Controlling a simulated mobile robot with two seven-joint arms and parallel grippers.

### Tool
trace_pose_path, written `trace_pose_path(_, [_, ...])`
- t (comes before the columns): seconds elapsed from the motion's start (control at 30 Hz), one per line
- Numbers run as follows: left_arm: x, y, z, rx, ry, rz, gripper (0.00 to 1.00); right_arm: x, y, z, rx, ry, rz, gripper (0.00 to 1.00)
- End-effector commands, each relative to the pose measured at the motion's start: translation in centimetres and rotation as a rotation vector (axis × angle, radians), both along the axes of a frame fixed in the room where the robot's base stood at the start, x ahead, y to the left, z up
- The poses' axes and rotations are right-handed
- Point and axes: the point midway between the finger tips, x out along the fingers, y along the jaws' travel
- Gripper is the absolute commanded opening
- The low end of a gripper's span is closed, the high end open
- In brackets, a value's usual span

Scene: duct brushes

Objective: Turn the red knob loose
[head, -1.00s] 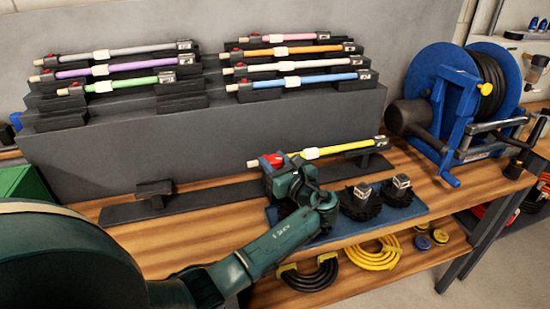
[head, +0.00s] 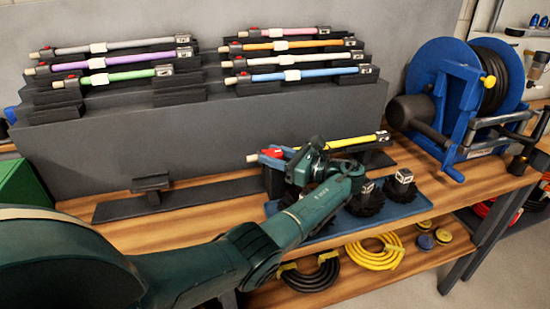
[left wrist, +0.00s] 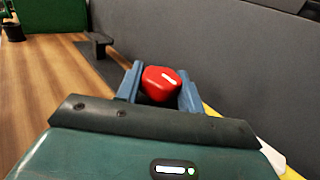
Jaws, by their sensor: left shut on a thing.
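The red knob (left wrist: 160,82) sits between the two blue-grey fingers of my left gripper (left wrist: 160,91) in the left wrist view, and the fingers are shut on it. In the head view the red knob (head: 271,153) shows at the left part of the yellow rod (head: 345,143), partly covered by my left gripper (head: 283,157). The rod lies level on dark supports of the low rack on the bench. My own wrist hides part of the rod's middle. My right gripper is in neither view.
Several coloured rods rest on the grey stepped rack (head: 200,138) behind. Dark brushes (head: 367,199) stand on a blue mat (head: 408,210) close to my wrist. A blue hose reel (head: 440,75) stands at the right. Coiled hoses (head: 375,255) lie on the shelf below.

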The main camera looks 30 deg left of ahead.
Motion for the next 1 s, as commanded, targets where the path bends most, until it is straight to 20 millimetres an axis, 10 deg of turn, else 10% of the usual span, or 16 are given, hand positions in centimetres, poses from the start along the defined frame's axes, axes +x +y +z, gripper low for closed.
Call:
trace_pose_path(0.33, [-0.1, 0.1, -0.1, -0.002, 0.003, 0.006, 0.15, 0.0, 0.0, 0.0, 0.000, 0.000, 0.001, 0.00])
trace_pose_path(0.37, [-0.1, 0.1, -0.1, -0.002, 0.003, 0.006, 0.39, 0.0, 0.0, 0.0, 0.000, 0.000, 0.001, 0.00])
trace_pose_path(0.6, [-0.1, 0.1, -0.1, -0.001, 0.002, 0.004, 0.57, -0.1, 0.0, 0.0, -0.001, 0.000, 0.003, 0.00])
trace_pose_path(1.0, [0.2, -1.6, -0.2, -0.002, 0.001, 0.001, 0.57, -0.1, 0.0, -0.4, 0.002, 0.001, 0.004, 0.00])
